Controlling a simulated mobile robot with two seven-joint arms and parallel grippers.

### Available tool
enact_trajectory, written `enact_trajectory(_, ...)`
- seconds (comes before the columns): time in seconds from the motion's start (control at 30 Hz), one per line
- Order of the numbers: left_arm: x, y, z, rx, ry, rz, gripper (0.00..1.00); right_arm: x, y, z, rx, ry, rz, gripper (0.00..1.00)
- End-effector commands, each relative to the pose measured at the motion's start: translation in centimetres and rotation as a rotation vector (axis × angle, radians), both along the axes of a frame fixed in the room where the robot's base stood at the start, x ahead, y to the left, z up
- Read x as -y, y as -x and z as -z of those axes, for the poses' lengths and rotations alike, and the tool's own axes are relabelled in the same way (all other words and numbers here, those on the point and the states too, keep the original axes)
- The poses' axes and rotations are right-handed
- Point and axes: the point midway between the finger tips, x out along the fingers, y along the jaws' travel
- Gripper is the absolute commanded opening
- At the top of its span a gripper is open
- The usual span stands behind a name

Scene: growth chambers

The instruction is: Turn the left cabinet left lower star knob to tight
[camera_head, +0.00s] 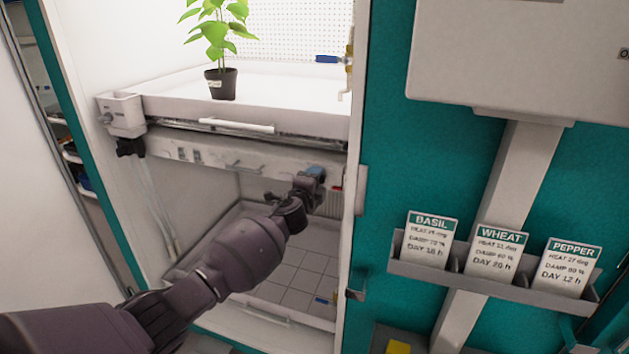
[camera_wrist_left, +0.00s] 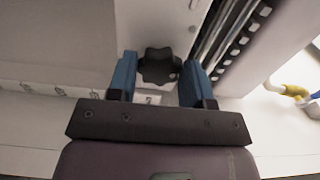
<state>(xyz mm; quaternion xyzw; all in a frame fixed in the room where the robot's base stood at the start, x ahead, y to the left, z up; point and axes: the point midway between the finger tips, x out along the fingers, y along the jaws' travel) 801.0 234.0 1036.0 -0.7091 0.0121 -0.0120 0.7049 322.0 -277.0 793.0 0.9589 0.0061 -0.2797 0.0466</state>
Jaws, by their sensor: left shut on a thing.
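A black star knob (camera_wrist_left: 160,66) sits between the two blue fingertips of my left gripper in the left wrist view, and the gripper is shut on it. In the head view my left gripper (camera_head: 312,178) is at the right end of the pale beam under the white tray, and it hides this knob there. Another black star knob (camera_head: 130,147) is at the left end of the beam, below a small white box, with nothing touching it. The pictures do not show how tight either knob is. My right gripper is not in view.
A potted plant (camera_head: 221,84) stands on the white tray (camera_head: 180,98) above the beam. A brass valve (camera_head: 349,60) with a blue handle is at the right. A card rack (camera_head: 480,285) hangs on the teal panel. The lower chamber's tiled floor (camera_head: 275,290) is mostly clear.

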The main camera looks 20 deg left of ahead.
Motion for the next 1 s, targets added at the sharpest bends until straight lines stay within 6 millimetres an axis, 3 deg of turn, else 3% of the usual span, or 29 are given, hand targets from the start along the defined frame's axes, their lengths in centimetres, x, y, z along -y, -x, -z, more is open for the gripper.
enact_trajectory(0.53, 0.1, 0.0, 0.0, 0.001, -0.024, 0.001, 0.23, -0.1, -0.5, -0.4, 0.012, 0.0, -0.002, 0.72)
enact_trajectory(0.57, 0.1, 0.0, 0.0, 0.001, -0.024, 0.001, 0.51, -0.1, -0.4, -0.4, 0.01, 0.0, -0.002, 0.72)
enact_trajectory(0.7, 0.0, 0.0, 0.0, 0.001, -0.023, 0.001, 0.72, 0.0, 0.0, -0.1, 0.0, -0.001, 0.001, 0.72)
enact_trajectory(1.0, 0.0, 0.1, 0.0, 0.001, -0.021, 0.0, 0.72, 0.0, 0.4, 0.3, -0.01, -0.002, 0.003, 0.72)
